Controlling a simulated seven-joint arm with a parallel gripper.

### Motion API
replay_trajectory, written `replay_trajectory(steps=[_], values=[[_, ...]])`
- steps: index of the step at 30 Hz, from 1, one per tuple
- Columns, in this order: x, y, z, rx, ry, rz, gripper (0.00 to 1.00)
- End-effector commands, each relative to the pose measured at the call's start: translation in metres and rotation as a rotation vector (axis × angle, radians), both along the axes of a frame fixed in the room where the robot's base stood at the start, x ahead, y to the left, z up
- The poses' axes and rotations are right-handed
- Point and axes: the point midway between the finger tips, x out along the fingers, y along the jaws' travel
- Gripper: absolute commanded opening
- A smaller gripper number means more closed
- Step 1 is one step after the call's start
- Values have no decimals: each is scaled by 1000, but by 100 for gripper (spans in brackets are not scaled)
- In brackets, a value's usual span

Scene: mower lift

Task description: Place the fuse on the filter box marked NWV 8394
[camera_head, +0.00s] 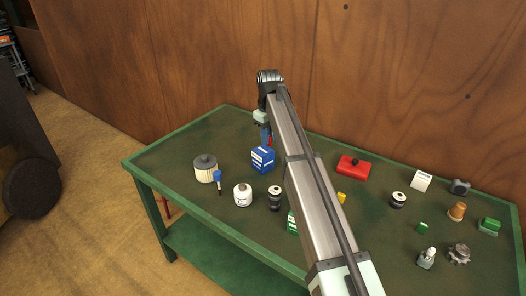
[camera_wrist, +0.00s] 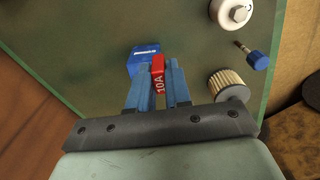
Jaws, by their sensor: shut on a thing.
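A red fuse (camera_wrist: 158,78) marked 10A is held between the two blue fingers of my gripper (camera_wrist: 158,72), which is shut on it. In the head view my gripper (camera_head: 266,137) is at the far left of the arm, close above a blue box with white labels (camera_head: 263,160). In the wrist view the blue box (camera_wrist: 143,52) lies just beyond the fingertips, partly covered by them; I cannot tell whether the fuse touches it. A white box (camera_head: 421,181) and a green box (camera_head: 292,223), partly behind my arm, also stand on the table. The marking NWV 8394 is not readable on any box.
On the green table (camera_head: 172,165) a pleated filter (camera_head: 206,168), a blue-capped item (camera_head: 218,182), a white canister (camera_head: 243,195) and a dark cylinder (camera_head: 274,198) stand near the blue box. A red container (camera_head: 353,168) and several small parts are right of my arm. A wooden wall is behind.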

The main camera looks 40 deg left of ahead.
Motion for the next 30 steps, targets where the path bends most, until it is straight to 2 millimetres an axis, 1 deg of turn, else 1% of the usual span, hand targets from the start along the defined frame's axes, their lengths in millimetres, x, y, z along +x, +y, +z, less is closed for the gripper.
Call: replay_trajectory(steps=[1,3,6,9,12,15,19,23,27,30], values=[[19,19,7,-1,0,10,0],[32,33,13,-2,1,27,0],[47,49,18,-4,3,54,0],[56,59,22,-7,4,84,0],[59,63,23,-10,7,129,0],[57,60,22,-12,9,170,0],[56,59,14,-13,10,189,0],[56,59,-3,-13,10,190,0],[56,59,-26,-14,10,189,0],[56,59,-38,-12,9,189,0]])
